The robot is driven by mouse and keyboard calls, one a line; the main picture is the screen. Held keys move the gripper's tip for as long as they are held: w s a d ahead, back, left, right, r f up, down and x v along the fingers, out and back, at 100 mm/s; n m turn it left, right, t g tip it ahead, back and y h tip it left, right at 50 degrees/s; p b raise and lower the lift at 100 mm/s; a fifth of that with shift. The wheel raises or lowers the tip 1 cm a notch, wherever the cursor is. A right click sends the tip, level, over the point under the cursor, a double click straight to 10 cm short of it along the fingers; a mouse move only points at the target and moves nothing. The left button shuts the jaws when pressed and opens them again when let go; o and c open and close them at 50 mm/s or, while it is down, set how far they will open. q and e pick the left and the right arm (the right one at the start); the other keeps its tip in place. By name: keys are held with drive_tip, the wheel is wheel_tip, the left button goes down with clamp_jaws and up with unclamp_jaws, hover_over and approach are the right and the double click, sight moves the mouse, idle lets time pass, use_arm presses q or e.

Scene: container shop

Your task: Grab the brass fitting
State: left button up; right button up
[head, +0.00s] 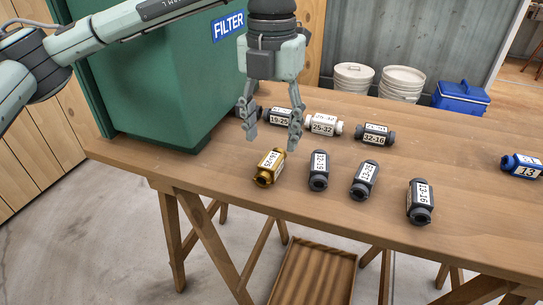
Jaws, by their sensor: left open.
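The brass fitting (264,178) lies on the wooden table near its front edge. It is gold-coloured with a white label. My left gripper (270,146) points down, open and empty, above and just behind the brass fitting. Its two fingers are apart, and no contact with the fitting shows. My right gripper is not in view.
Dark grey fittings (318,170) lie to the right of the brass one. Behind stand a white fitting (325,124) and more dark ones (374,134). A blue fitting (521,166) is far right. A green FILTER box (160,90) stands at left on the table (460,205).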

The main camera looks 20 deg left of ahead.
sight(271, 160)
use_arm(q)
wheel_tip(271, 160, down, 7)
drive_tip(key=shift+r+p, duration=0.15)
drive_tip(key=shift+p, duration=0.2)
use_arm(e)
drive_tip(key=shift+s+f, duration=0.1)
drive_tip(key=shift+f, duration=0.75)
use_arm(q)
drive_tip(key=c, duration=1.2)
clamp_jaws()
drive_tip(key=shift+r, duration=0.15)
